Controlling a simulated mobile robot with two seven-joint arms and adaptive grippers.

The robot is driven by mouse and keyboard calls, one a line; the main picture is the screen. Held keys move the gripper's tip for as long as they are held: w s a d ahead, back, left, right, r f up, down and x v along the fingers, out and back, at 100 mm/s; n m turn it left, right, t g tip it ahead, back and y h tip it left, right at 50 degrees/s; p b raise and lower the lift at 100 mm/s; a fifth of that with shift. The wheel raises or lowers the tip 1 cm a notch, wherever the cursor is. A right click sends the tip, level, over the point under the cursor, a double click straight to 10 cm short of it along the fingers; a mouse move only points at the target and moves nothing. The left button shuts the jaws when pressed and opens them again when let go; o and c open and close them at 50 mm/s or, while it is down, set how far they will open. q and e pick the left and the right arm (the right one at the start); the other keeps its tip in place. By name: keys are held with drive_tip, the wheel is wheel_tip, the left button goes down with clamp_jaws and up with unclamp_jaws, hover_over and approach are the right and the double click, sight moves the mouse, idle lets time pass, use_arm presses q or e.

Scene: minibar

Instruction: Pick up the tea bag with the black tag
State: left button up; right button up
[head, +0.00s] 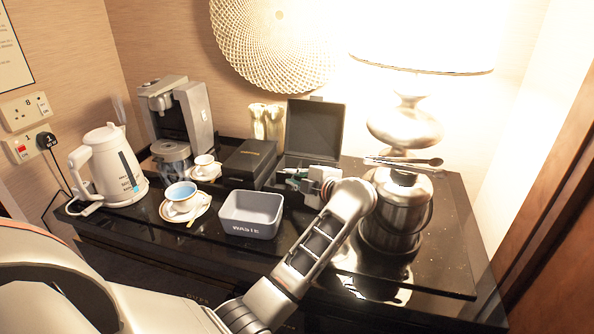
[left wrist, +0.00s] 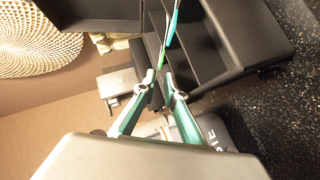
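A dark open box with its lid (head: 314,127) standing up is at the back middle of the counter. In the left wrist view its black compartments (left wrist: 222,42) lie beyond my fingers. Thin teal and green edges (left wrist: 172,28) stick up by the compartments; they may be tea bags, but I cannot make out a black tag. My left gripper (head: 293,177) is at the front of this box. In the left wrist view its teal fingers (left wrist: 154,83) lean toward each other with a narrow gap between the tips, and nothing is clearly held. My right gripper is not in view.
A grey waste bin (head: 251,226) stands just left of my left arm. A steel ice bucket (head: 395,213) with tongs is at the right. A closed black box (head: 249,160), cups, a coffee machine (head: 178,112) and a kettle (head: 113,166) fill the left.

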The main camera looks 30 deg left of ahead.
sight(284, 173)
use_arm(q)
drive_tip(key=x, duration=0.5)
drive_tip(key=shift+s+a+r, duration=0.25)
drive_tip(key=shift+a+r, duration=0.05)
drive_tip(key=shift+a, duration=0.1)
drive_tip(key=shift+w+a+f, duration=0.15)
drive_tip(key=shift+w+a, duration=0.05)
drive_tip(key=shift+a, duration=0.1)
clamp_jaws()
